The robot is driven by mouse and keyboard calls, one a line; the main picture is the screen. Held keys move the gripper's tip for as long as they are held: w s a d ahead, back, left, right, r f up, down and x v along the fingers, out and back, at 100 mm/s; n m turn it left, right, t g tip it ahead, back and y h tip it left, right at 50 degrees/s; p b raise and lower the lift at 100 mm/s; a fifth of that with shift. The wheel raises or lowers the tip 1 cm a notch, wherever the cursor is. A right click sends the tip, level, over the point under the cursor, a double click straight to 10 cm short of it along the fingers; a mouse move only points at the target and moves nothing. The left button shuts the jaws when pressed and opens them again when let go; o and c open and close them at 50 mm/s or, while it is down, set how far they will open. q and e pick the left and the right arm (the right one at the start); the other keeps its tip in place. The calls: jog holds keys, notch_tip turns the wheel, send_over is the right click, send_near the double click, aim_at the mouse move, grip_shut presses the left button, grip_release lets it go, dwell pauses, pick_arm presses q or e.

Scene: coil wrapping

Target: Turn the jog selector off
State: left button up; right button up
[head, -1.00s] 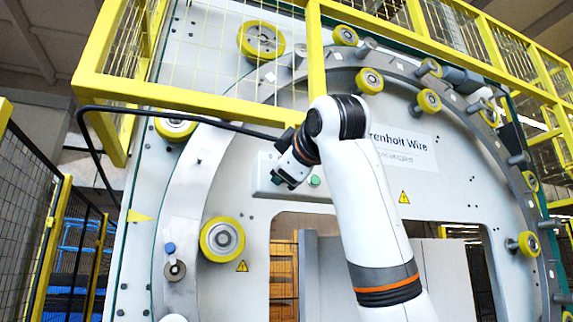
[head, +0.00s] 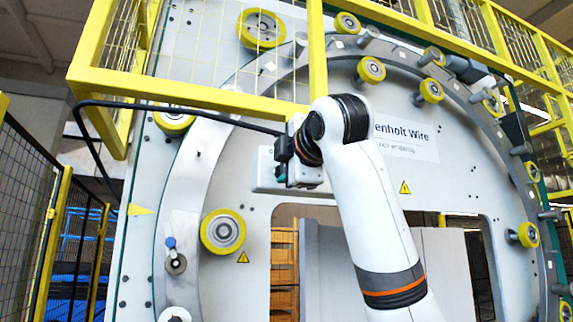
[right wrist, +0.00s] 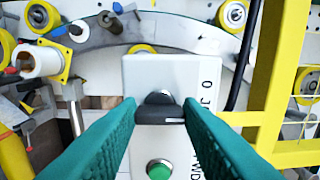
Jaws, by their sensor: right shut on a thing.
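The jog selector (right wrist: 160,113) is a black knob on a pale control box (right wrist: 145,72) in the right wrist view. Its dark bar lies crosswise in that view, between the teal fingertips of my right gripper (right wrist: 160,108). The gripper is shut on the knob. A green button (right wrist: 159,171) sits below it on the same box. Sideways lettering on the box is partly covered by the right finger. In the head view the right gripper (head: 290,172) is at the control box (head: 262,172) and hides the selector and button. My left gripper is not in view.
A yellow guard frame (head: 190,96) and a black bent tube (head: 190,112) pass close above the box. The large wrapping ring (head: 190,185) with yellow rollers (head: 222,232) surrounds it. Mesh fencing (head: 30,185) stands at the left.

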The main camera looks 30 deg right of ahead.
dwell(0.4)
jog(key=o, duration=1)
jog(key=b+v, duration=0.4)
jog(key=v, duration=0.8)
jog(key=shift+a+b, duration=0.1)
jog(key=shift+b, duration=0.2)
